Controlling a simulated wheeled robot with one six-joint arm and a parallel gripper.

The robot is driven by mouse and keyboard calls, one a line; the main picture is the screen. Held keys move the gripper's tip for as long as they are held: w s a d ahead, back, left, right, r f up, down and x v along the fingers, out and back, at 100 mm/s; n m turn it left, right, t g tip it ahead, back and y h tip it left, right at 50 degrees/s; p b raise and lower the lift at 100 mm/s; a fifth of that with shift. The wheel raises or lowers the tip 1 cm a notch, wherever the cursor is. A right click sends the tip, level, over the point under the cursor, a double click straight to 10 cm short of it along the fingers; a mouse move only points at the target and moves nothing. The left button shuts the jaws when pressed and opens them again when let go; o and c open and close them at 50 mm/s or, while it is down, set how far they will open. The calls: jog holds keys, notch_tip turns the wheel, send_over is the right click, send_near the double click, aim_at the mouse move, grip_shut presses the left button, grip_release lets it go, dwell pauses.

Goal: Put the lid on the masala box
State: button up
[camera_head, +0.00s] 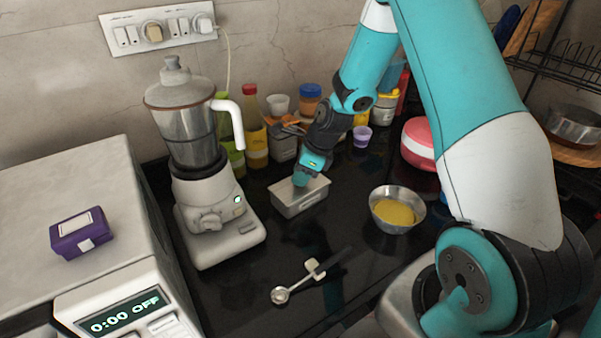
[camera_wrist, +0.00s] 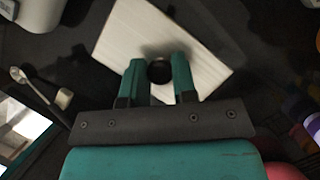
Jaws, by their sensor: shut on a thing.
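The masala box (camera_head: 300,205) is a small rectangular silver box on the black counter, to the right of the mixer. Its pale lid (camera_wrist: 195,48) lies flat below my fingers in the wrist view, turned at an angle, with a round dark knob (camera_wrist: 159,72). My gripper (camera_head: 302,179) points down over the box. In the wrist view my gripper (camera_wrist: 160,78) has its two teal fingers on either side of the knob, shut on it. The lid (camera_head: 288,188) covers the top of the box in the head view. I cannot tell whether it is fully seated.
The mixer (camera_head: 203,165) stands close left of the box. A steel bowl of yellow food (camera_head: 397,210) is to the right, a spoon (camera_head: 292,284) in front. Jars (camera_head: 256,145) and cups crowd behind. Some counter in front is clear.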

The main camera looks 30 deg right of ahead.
jog(key=o, duration=1)
jog(key=b+v, duration=0.1)
jog(key=v, duration=1.6)
jog(key=shift+s+r, duration=0.15)
jog(key=shift+r, duration=0.05)
jog(key=s+a+r+n+g, duration=0.15)
jog(key=s+a+n, duration=0.25)
jog(key=a+n, duration=0.4)
jog(key=s+a+r+n, duration=0.3)
jog(key=s+a+n, duration=0.1)
jog(key=a+n, duration=0.3)
jog(key=s+a+n, duration=0.3)
jog(key=s+n, duration=0.1)
jog(key=n, duration=0.2)
jog(key=s+a+n+g, duration=0.1)
jog(key=s+a+n, duration=0.1)
jog(key=s+n, duration=0.3)
jog(key=s+a+n, duration=0.3)
jog(key=s+n, duration=0.2)
jog(key=n, duration=0.2)
jog(key=shift+s+a+r+y, duration=0.1)
jog(key=shift+a+r+y, duration=0.15)
jog(key=shift+a+y, duration=0.1)
